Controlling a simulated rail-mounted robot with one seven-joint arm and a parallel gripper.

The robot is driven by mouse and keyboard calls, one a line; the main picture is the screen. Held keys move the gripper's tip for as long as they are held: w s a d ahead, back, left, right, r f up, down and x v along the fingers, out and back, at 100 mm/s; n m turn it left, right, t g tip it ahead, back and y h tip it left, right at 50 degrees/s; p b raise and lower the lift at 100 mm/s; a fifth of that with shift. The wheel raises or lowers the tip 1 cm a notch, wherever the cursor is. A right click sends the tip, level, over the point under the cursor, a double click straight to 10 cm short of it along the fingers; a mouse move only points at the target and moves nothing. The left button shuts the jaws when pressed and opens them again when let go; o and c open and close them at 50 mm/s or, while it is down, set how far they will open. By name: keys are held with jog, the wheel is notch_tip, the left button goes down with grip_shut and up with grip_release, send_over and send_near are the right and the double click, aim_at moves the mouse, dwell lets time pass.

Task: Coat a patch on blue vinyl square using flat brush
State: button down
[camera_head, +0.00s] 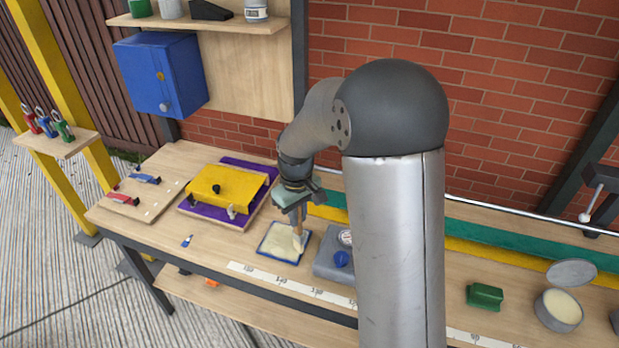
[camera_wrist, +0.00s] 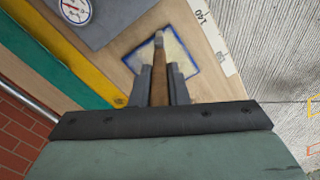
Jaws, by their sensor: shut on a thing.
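The blue vinyl square (camera_head: 274,243) lies flat on the workbench. A cream coat covers most of its face, and blue shows along its edges. It also shows in the wrist view (camera_wrist: 191,60), partly hidden behind the brush. My gripper (camera_head: 297,222) is above the square's right side, shut on the wooden handle of the flat brush (camera_head: 299,242). In the wrist view, the brush handle (camera_wrist: 160,82) sits between both fingers of my gripper (camera_wrist: 161,88). The brush points down, its pale tip over the coated face. I cannot tell whether the tip touches it.
A grey device with a gauge (camera_head: 329,262) stands just right of the square. A yellow piece on a purple sheet (camera_head: 240,167) lies behind left. An open tin of cream stuff (camera_head: 559,310) and a green block (camera_head: 485,296) are at the right. A measuring strip (camera_head: 290,286) runs along the front.

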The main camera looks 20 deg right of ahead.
jog(key=shift+r+p, duration=1.4)
jog(key=shift+r, duration=1)
